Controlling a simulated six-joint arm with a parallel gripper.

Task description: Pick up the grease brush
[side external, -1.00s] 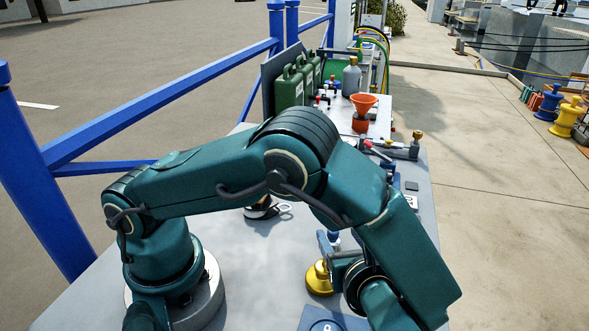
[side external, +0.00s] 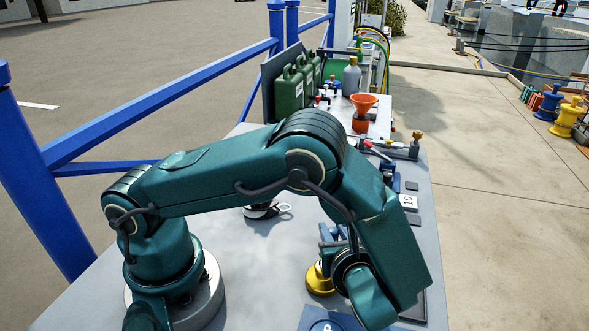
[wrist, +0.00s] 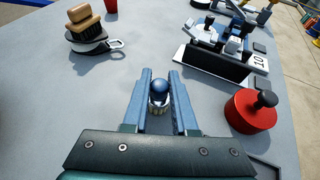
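A small upright object with a round dark-blue top and a pale, ribbed lower part (wrist: 160,88) stands between my finger tips in the wrist view; I take it to be the grease brush, though its lower end is partly hidden. My gripper (wrist: 160,80) is open, with one blue finger on each side of the object. The fingers look close to its sides, and I cannot tell whether they touch it. In the side external view my gripper (side external: 333,238) is low over the grey table, mostly hidden by my arm.
A red pot with a black knob (wrist: 252,110) stands to the right. A block of fittings (wrist: 216,50) lies beyond it, by a "10" label. A stacked block and ring (wrist: 86,30) sit at the far left.

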